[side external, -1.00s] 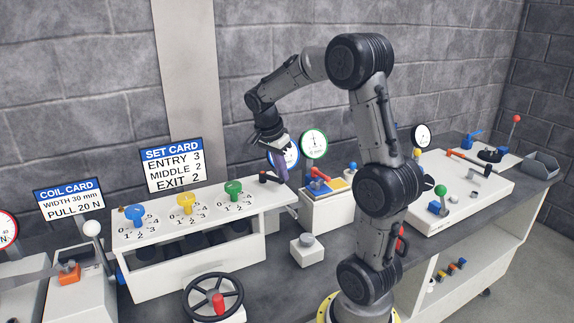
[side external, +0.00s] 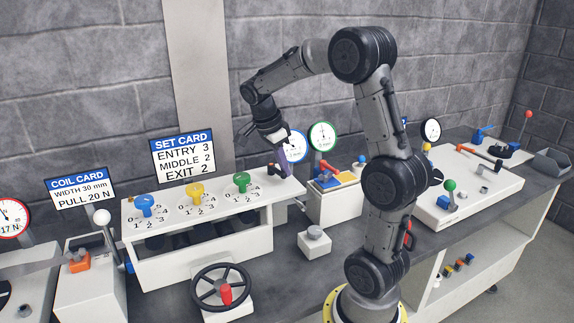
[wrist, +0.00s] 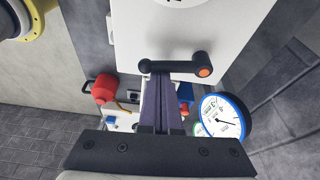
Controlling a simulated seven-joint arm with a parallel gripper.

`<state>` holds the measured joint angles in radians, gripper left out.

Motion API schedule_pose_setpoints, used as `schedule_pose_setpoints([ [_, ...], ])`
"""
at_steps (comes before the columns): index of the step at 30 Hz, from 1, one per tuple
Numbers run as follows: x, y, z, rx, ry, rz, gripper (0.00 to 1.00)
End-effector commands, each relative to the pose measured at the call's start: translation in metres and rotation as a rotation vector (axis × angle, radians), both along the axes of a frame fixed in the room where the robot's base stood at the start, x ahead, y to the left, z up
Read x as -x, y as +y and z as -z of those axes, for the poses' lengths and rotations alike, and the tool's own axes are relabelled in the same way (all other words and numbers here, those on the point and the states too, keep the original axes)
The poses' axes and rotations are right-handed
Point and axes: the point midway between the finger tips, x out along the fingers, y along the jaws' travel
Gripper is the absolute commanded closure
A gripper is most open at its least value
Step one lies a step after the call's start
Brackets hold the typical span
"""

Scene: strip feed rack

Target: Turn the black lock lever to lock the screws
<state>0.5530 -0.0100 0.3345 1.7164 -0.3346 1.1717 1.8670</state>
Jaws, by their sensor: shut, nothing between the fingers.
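The black lock lever (side external: 274,168) sits at the right end of the white screw housing's top. In the wrist view the lever (wrist: 176,66) lies nearly crosswise, with an orange end at its right. My gripper (side external: 284,172) is shut and empty, its purple fingers pointing down beside the lever. In the wrist view the fingertips (wrist: 158,78) are right at the lever's arm; I cannot tell if they touch it. The blue screw (side external: 145,204), yellow screw (side external: 195,192) and green screw (side external: 241,182) stand in a row on numbered dials to the left.
The set card (side external: 182,156) stands behind the screws, reading entry 3, middle 2, exit 2. A round blue-rimmed gauge (side external: 294,146) and a box with a red lever (side external: 328,167) stand close right of my gripper. A black handwheel (side external: 221,288) is in front.

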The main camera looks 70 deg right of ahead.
Motion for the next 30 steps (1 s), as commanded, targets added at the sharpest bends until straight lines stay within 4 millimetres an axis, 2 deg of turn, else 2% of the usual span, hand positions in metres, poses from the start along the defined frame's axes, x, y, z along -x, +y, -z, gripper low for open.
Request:
schedule_pose_setpoints([
  [14, -0.001, 0.001, 0.000, 0.001, -0.001, -0.003, 1.00],
  [30, 0.004, -0.017, 0.001, 0.001, -0.001, -0.003, 1.00],
])
